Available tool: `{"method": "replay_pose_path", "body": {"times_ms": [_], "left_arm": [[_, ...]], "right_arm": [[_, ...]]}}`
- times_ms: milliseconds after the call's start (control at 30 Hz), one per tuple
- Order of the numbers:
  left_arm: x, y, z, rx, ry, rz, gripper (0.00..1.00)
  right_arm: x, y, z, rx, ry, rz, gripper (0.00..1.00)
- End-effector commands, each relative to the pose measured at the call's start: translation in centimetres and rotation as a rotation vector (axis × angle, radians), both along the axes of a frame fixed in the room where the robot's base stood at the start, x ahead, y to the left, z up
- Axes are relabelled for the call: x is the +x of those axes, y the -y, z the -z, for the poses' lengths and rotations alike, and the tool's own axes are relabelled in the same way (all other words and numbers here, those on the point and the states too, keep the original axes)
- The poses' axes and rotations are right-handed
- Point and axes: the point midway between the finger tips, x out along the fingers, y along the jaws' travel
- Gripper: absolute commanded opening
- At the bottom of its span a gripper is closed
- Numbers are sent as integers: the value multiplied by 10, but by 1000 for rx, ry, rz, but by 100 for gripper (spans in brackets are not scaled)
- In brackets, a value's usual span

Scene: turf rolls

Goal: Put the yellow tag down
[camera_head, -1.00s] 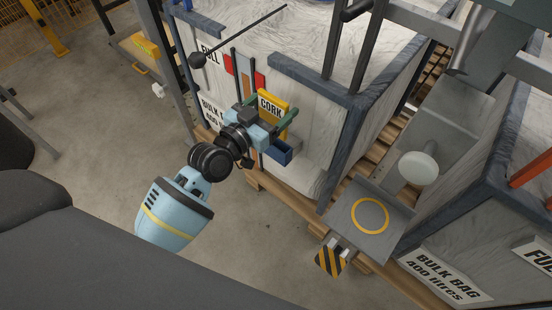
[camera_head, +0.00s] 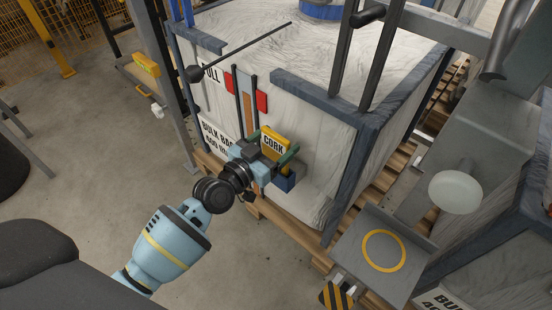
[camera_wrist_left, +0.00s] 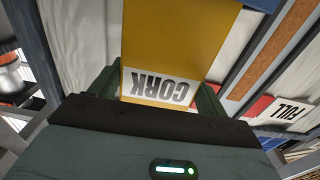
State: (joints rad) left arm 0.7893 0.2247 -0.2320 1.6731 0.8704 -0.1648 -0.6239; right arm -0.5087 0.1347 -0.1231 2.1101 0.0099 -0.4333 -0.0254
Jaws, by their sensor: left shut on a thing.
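The yellow tag (camera_head: 274,141) has a white label reading CORK. My left gripper (camera_head: 284,158) is shut on it and holds it in front of the large white bulk bag (camera_head: 300,125). In the left wrist view the tag (camera_wrist_left: 165,55) stands between the two green fingers (camera_wrist_left: 160,98), with its label upside down. A small blue holder (camera_head: 285,182) shows just below the gripper. I cannot tell whether the tag touches it. My right gripper is not in view.
A grey plate with a yellow ring (camera_head: 384,250) lies at the lower right, beside a striped block (camera_head: 337,294). Wooden pallet slats run below. Open concrete floor (camera_head: 90,180) lies left.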

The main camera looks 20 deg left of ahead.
Motion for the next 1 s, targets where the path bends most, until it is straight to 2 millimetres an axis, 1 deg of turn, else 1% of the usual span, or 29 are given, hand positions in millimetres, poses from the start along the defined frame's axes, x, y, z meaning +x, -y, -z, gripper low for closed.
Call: {"method": "replay_pose_path", "body": {"times_ms": [67,133,333,433,700,867,900,1000], "left_arm": [[0,0,-1,0,3,0,53],[0,0,5,2,2,0,53],[0,0,38,2,-2,0,53],[0,0,49,1,-1,0,53],[0,0,47,0,3,0,53],[0,0,52,0,2,-1,53],[0,0,51,0,2,-1,80],[0,0,51,0,2,-1,93]], "right_arm": [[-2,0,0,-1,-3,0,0],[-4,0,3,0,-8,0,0],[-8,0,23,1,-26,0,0],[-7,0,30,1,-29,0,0],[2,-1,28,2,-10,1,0],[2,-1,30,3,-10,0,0],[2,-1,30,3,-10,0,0],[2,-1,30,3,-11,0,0]]}}
